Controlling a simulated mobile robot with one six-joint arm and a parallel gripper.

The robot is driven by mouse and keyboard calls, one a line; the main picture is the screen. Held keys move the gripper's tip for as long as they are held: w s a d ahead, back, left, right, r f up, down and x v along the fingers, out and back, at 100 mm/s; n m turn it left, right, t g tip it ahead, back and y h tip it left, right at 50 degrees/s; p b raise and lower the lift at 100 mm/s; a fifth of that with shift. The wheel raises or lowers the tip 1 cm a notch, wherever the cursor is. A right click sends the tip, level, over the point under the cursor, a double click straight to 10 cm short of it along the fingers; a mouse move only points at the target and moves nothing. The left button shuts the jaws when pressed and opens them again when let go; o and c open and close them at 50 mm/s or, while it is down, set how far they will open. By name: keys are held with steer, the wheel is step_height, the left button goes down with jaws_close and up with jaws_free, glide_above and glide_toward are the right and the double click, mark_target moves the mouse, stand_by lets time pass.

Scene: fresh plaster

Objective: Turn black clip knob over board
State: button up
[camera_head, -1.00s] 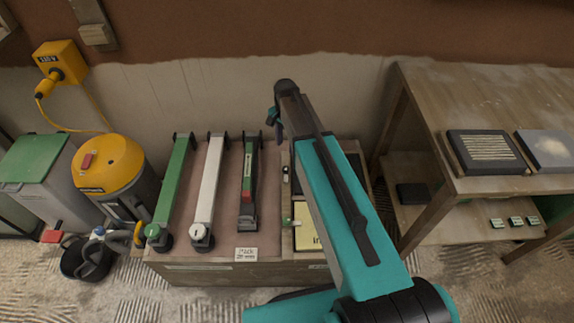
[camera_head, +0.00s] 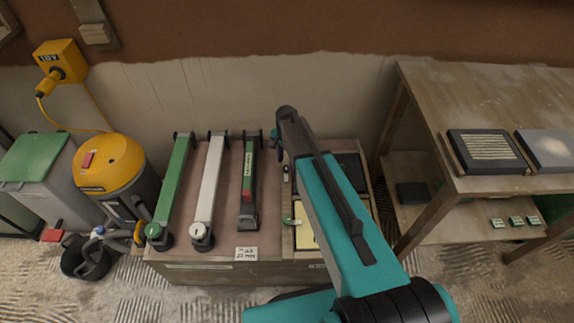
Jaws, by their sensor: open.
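A small black clip knob (camera_head: 286,173) sits on the left rim of the right-hand compartments of a wooden bench. A dark board (camera_head: 350,168) lies in the upper compartment beside it, partly covered by my arm. A green clip knob (camera_head: 291,221) sits lower on the same rim, next to a yellow board (camera_head: 306,238). My gripper (camera_head: 277,145) is above and slightly left of the black knob, apart from it as far as I can see. It is open and looks empty. My arm link hides most of it, and its fingertips are hard to make out.
A yellow vacuum (camera_head: 108,165) stands at far left. A wooden table (camera_head: 430,100) with panels stands at right. The plaster wall is close behind.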

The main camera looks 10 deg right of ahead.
mark_target(286, 173)
steer(key=shift+f, duration=1.35)
steer(key=shift+c, duration=0.4)
steer(key=c, duration=1)
steer(key=shift+o, duration=0.2)
